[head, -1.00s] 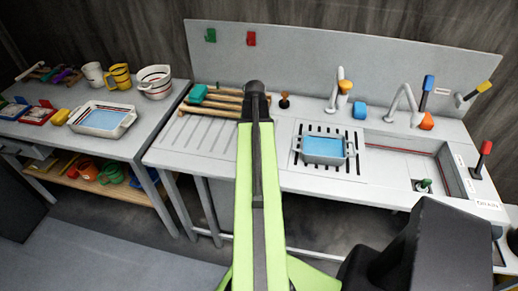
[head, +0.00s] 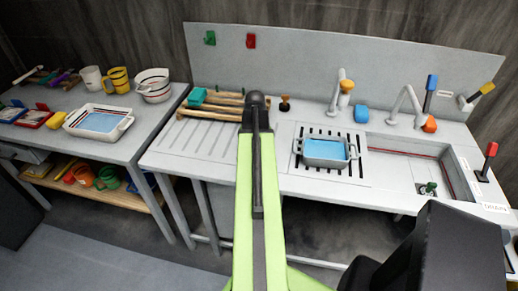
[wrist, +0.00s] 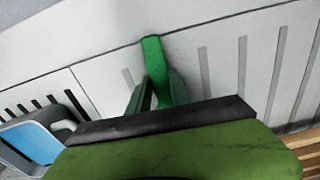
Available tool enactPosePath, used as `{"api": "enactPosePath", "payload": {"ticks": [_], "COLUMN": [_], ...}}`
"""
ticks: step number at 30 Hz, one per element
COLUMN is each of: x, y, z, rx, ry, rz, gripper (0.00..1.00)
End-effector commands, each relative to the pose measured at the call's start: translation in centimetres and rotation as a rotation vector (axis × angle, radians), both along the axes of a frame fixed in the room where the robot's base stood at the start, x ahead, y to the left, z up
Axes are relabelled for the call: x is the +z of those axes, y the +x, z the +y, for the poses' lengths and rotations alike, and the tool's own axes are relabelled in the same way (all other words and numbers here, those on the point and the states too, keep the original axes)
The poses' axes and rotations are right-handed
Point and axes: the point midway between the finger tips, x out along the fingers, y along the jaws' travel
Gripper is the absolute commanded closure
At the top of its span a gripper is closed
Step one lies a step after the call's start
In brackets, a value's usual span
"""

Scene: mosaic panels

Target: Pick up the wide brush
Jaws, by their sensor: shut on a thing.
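My gripper (wrist: 157,92) is shut on the handle, with one dark green finger on each side.
A grey tray with blue inside (head: 325,151) stands on the slotted drain right of my arm. A wooden rack (head: 212,110) with a teal block (head: 197,97) lies left. The sink (head: 410,158) and taps are farther right. The ribbed counter (head: 195,140) is bare.

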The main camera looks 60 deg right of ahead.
Motion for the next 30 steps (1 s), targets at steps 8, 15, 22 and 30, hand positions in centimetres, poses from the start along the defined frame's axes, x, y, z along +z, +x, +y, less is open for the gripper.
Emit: {"api": "enactPosePath", "payload": {"ticks": [8,15,22,30], "x": [0.3,3.0,6.4,9.9], "y": [0.0,0.0,-2.8,-8.8], "z": [0.0,0.0,0.6,1.3], "rx": [0.001,0.001,-0.003,-0.003], "ry": [0.0,0.0,0.0,0.0], "rz": [0.0,0.0,0.0,0.0], "gripper": [1.0,1.0,1.0,1.0]}}
